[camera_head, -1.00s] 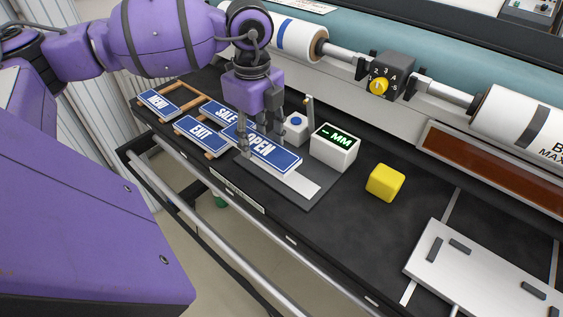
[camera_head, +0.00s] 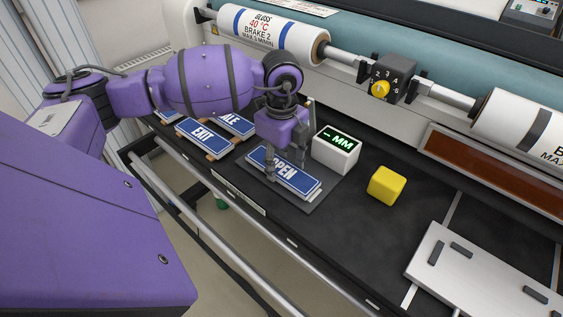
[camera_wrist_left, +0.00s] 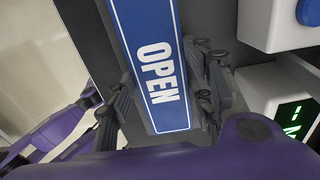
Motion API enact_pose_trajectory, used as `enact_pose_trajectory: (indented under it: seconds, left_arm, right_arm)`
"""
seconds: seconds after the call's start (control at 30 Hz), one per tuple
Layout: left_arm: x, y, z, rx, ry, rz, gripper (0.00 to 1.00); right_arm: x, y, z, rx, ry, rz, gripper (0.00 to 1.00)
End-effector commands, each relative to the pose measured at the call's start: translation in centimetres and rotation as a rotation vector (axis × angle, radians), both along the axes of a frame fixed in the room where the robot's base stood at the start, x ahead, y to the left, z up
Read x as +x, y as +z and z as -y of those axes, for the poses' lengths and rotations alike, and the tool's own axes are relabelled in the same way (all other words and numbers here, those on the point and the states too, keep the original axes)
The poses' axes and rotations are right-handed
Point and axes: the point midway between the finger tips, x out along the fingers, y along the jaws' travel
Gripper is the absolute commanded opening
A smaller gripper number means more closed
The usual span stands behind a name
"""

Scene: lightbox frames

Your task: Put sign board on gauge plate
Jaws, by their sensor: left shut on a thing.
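The blue OPEN sign board (camera_head: 300,181) is over the gauge plate (camera_head: 318,204), a flat dark base whose light strip is now almost fully covered. The board lies about level and in line with the plate; I cannot tell whether it touches. My left gripper (camera_head: 285,170) points down and is shut on the board across its width. In the left wrist view the board (camera_wrist_left: 147,35) sits between the two fingers (camera_wrist_left: 160,100). The white gauge box (camera_head: 336,152) with a green "- MM" display stands just behind the plate. My right gripper is out of view.
An EXIT sign (camera_head: 204,137) and other blue signs lie on wooden rests to the left. A yellow block (camera_head: 387,186) is right of the gauge box. A silver plate (camera_head: 450,270) lies at front right. Dark bench between is clear. Rollers (camera_head: 270,35) run along the back.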

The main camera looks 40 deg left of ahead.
Motion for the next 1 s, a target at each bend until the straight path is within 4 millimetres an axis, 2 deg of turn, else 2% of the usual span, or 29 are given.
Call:
enact_pose_trajectory:
  seconds: [0.1, 0.13, 0.27, 0.53, 0.67, 0.77, 1.0]
  left_arm:
    - [0.0, -0.4, 0.0, 0.000, 0.000, 0.000, 0.20]
    - [0.0, -0.4, 0.0, 0.000, 0.000, 0.000, 0.50]
    - [0.0, -0.3, 0.0, 0.000, 0.000, 0.000, 0.67]
    - [0.0, -0.3, 0.0, 0.000, 0.000, 0.000, 0.67]
    - [0.0, 0.4, 0.0, 0.001, 0.000, 0.002, 0.67]
    - [0.1, 1.7, 0.0, 0.001, -0.001, 0.004, 0.67]
    - [0.1, 6.9, 0.0, 0.001, -0.001, 0.004, 0.67]
  right_arm:
    - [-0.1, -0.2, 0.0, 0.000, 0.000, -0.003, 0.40]
    - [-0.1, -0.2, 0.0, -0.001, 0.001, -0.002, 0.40]
    - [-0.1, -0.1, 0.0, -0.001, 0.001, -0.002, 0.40]
    - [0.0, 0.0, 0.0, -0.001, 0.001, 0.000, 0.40]
    - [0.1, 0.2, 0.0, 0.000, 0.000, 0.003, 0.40]
    - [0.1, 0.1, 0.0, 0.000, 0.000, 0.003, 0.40]
    - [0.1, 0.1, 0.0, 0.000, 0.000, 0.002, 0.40]
